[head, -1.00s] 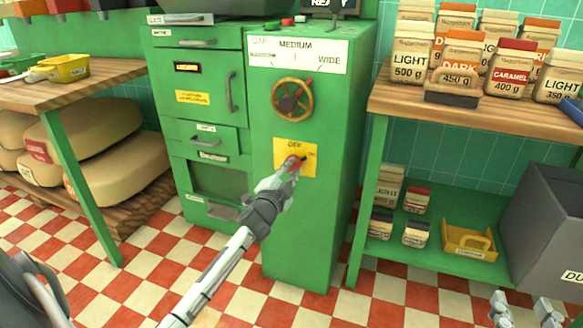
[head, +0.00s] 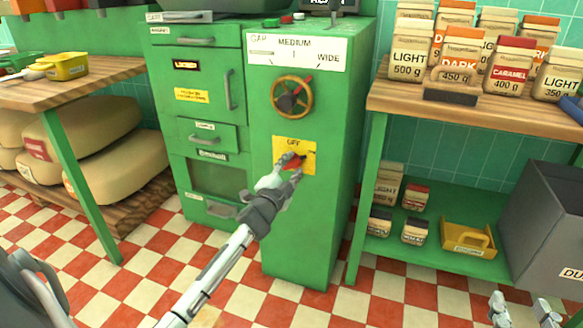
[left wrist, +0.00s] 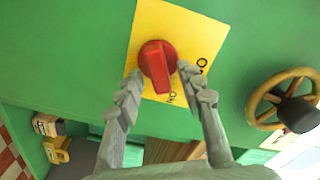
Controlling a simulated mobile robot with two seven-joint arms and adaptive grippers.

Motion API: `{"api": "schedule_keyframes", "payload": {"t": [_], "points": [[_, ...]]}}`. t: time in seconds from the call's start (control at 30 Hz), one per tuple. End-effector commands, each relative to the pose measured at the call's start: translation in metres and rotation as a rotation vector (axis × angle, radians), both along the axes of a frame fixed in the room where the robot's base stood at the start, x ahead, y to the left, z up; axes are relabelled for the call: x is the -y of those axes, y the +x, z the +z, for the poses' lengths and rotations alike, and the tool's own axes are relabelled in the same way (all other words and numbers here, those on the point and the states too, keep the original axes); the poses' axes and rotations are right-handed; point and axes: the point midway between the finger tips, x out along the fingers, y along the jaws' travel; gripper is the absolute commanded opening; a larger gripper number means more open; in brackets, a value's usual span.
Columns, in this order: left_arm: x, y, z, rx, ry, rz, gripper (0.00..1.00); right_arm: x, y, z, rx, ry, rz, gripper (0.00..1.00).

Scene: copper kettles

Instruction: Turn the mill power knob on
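The red mill power knob (head: 294,161) sits on a yellow plate (head: 309,166) on the green mill's front. In the left wrist view the knob (left wrist: 157,62) has its handle pointing down toward the lower label, apparently ON, and away from the label on the right, apparently OFF. My left gripper (head: 286,168) is at the plate. In the left wrist view its fingers (left wrist: 159,76) are spread either side of the knob with gaps beside the handle; contact with the round base is unclear. My right gripper (head: 522,300) is at the bottom right, fingers apart and empty.
A brown handwheel (head: 292,97) is mounted above the yellow plate. A grey bin (head: 548,215) stands at the lower right. Checkered floor is open in front.

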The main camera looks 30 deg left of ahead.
Motion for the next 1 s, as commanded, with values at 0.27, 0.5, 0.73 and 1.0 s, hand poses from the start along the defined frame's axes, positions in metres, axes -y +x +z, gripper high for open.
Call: {"api": "schedule_keyframes", "payload": {"t": [0.27, 0.5, 0.73, 1.0], "points": [[0.001, -0.004, -0.001, -0.001, -0.001, 0.000, 0.38, 0.000, 0.000, -0.002, -0.005, -0.002, 0.000, 0.40], [0.010, -0.042, -0.002, -0.003, -0.003, 0.000, 0.38, 0.000, 0.000, -0.001, -0.003, -0.002, 0.000, 0.40], [0.021, -0.089, -0.001, -0.002, -0.002, 0.000, 0.38, 0.000, 0.000, -0.001, -0.001, 0.000, 0.000, 0.40], [0.027, -0.115, 0.000, 0.000, -0.001, 0.001, 0.38, 0.000, 0.000, 0.000, -0.001, 0.000, 0.000, 0.40]]}}
